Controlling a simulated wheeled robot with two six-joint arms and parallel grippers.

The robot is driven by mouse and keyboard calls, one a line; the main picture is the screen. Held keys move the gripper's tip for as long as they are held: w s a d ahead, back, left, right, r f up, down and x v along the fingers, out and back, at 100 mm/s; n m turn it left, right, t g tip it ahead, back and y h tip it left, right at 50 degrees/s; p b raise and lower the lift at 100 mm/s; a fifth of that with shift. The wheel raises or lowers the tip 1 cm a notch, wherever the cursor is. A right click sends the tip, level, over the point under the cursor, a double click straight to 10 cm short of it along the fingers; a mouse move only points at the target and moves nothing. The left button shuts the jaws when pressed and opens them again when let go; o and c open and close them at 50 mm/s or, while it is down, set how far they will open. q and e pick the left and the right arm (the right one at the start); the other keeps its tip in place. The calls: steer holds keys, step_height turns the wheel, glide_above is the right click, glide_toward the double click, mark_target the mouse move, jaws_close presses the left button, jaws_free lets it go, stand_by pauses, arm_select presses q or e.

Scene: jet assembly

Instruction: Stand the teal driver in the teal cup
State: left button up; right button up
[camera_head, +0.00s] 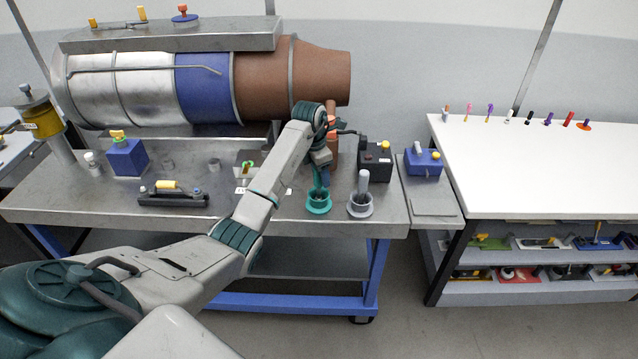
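The teal cup (319,207) stands near the front edge of the metal bench, right of its middle. The teal driver (316,181) shows as a narrow upright teal shape just above the cup's mouth; its lower end is hidden at the rim, so I cannot tell how deep it sits. My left gripper (322,170) points down right at the driver, over the cup. Its fingers are small and overlap the driver, so I cannot tell whether they grip it. My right gripper is not in view.
A grey cup (360,210) holding an upright grey tool (364,182) stands close to the right. Behind are a black box (375,162) and a large engine cylinder (268,80). A white table (540,170) stands right.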

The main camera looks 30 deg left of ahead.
arm_select(q)
steer(key=r, duration=0.2)
steer(key=r+b, duration=0.1)
steer(key=r, duration=0.3)
steer(key=shift+s+a+r+b, duration=0.25)
steer(key=shift+s+a+b, duration=0.05)
steer(key=shift+s+b, duration=0.1)
steer(key=r+p, duration=0.1)
steer(key=r, duration=0.2)
steer(key=shift+s+a+p, duration=0.1)
steer(key=shift+s+p, duration=0.1)
steer(key=shift+p, duration=0.15)
steer(key=shift+s+r+p, duration=0.15)
steer(key=shift+r+p, duration=0.5)
